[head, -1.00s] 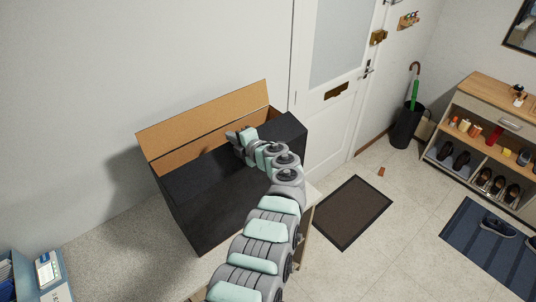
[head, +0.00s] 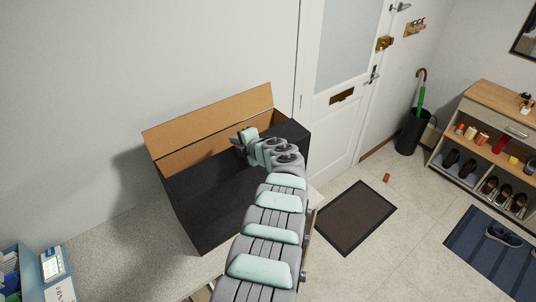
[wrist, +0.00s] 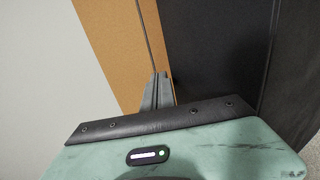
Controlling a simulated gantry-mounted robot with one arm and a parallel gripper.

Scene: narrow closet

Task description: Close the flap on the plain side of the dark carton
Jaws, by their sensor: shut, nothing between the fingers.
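The dark carton (head: 215,205) stands on a grey speckled counter against the wall. Its far long flap (head: 210,120) stands raised at the back, showing its tan inner face. A strip of tan inside (head: 190,157) shows below it. A dark flap (head: 292,136) is at the right end. My gripper (head: 240,137) is over the carton's opening towards the right end, in front of the raised flap. In the wrist view its shut, empty fingers (wrist: 158,88) point along the border between a tan surface (wrist: 108,45) and a dark one (wrist: 215,50). Contact cannot be told. My arm hides the carton's right front.
A blue box (head: 45,275) with papers sits at the counter's lower left. A white door (head: 335,115) is behind on the right, with a brown mat (head: 355,217) before it. An umbrella stand (head: 410,133) and shoe shelf (head: 490,150) are at right, clear of the carton.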

